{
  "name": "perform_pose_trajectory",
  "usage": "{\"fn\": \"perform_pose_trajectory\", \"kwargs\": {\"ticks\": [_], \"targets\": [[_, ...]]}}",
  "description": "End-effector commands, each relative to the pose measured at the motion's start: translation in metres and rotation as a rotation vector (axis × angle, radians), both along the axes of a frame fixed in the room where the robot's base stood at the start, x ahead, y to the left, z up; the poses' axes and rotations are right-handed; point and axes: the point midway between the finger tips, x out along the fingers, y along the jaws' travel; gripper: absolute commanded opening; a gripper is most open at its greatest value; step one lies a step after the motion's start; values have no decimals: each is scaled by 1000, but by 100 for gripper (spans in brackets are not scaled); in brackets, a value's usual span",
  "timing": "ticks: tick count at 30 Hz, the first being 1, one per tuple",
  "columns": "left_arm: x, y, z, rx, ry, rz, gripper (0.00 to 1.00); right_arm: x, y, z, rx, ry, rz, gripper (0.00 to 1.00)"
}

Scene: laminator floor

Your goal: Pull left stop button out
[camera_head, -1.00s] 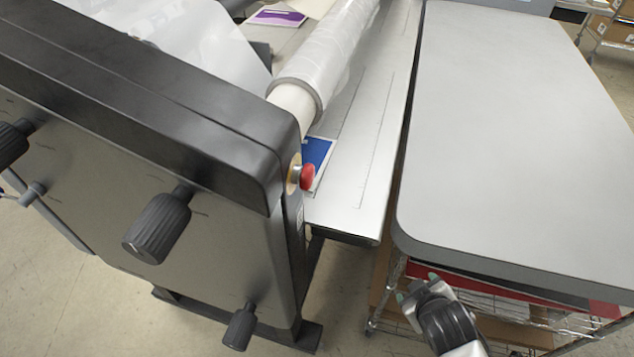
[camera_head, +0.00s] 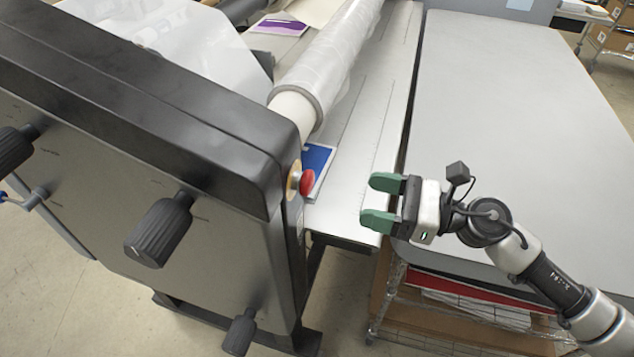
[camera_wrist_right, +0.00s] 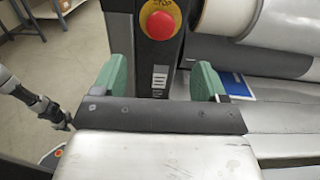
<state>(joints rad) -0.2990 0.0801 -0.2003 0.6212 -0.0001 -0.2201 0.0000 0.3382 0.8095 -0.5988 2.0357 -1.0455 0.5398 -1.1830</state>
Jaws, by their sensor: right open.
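The red stop button (camera_head: 307,181) sits on a yellow ring on the end face of the laminator's black side housing. In the right wrist view the red button (camera_wrist_right: 160,25) shows near the top centre, on a yellow plate marked STOP. My right gripper (camera_head: 378,202) is open and empty, its green fingers pointing left at the button with a clear gap between. In the wrist view the green fingers of this gripper (camera_wrist_right: 164,82) stand wide apart, below the button in the picture.
The laminator's black knobs (camera_head: 160,230) stick out of its side panel. A film roll (camera_head: 325,75) lies above the metal bed (camera_head: 385,130). A blue booklet (camera_head: 318,160) lies behind the button. A grey table (camera_head: 500,110) stands on the right, over a wire shelf.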

Motion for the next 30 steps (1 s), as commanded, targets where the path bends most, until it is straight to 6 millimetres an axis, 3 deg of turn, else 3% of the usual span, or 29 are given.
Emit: {"fn": "perform_pose_trajectory", "kwargs": {"ticks": [9,15,21,30], "targets": [[-1,0,35,0,2,1,43,17,54,8,9,3,1,73],[-1,0,49,0,2,1,43,27,84,5,10,4,-2,73],[-1,0,53,0,2,1,43,31,97,2,8,4,-2,73],[-2,0,52,1,3,1,43,32,98,1,8,4,-3,70]]}}
